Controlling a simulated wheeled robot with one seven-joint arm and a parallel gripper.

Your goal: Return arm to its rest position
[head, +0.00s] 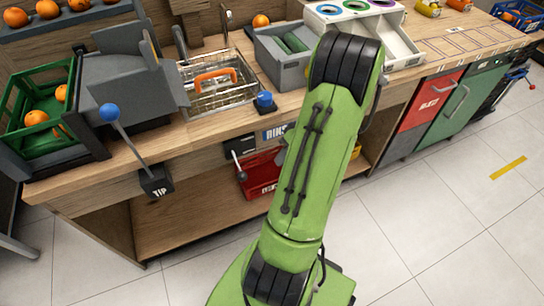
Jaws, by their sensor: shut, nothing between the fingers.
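My green arm rises from the bottom of the head view through the middle of the picture, with a black-banded joint near the top centre. It stands in front of the wooden counter (215,125) and covers part of it. My gripper does not show; it is hidden behind the arm or outside the picture.
A blue-knobbed lever (110,113) juts out in front. Tiled floor (430,235) at right is clear.

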